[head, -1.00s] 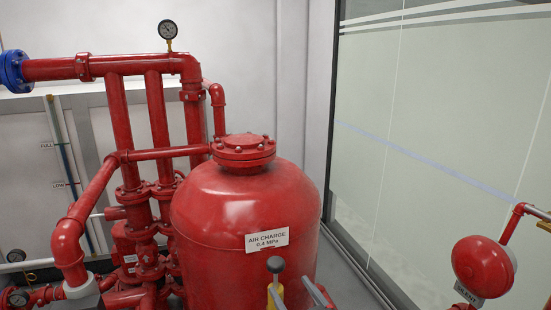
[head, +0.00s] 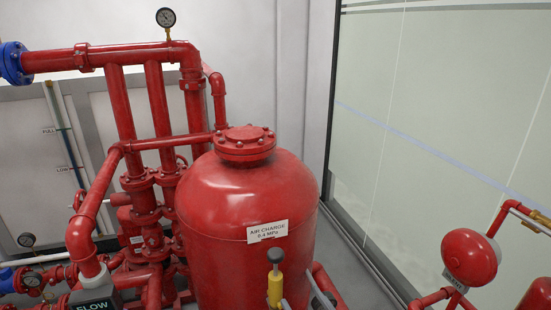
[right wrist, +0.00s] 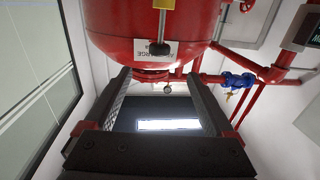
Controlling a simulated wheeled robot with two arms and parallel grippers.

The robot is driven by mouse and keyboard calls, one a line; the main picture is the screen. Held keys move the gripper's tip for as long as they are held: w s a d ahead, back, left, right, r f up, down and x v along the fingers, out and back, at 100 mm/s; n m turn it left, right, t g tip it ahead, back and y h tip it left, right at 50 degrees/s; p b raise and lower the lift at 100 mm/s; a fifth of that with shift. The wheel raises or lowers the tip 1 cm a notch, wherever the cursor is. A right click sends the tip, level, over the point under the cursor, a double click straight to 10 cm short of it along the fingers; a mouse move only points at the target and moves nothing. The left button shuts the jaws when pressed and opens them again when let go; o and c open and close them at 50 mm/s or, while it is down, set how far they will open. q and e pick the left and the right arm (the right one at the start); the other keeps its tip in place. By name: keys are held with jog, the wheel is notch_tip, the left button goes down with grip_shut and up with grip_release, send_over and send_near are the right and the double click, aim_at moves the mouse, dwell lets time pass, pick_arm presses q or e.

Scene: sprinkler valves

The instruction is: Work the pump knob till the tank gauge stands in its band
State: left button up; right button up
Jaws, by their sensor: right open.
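A black knob (head: 275,256) on a yellow stem (head: 275,288) stands upright in front of the red tank (head: 245,205). The knob also shows in the right wrist view (right wrist: 160,47), upside down, just beyond my fingertips. A sight tube marked FULL and LOW (head: 62,140) is on the back wall. A round dial gauge (head: 166,18) sits on the top pipe. Which gauge is the tank's, I cannot tell; its reading is too small. My left gripper is not in view.
Red pipes (head: 120,110) and flanges crowd the left. A FLOW box (head: 95,303) and small dials (head: 27,240) are low left. A red bell (head: 470,256) with piping stands at the lower right. A glass wall (head: 430,130) closes the right side.

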jog(key=shift+s+d+p, duration=0.3)
jog(key=shift+s+p, duration=0.05)
jog(key=shift+s, duration=0.3)
jog(key=shift+w, duration=0.1)
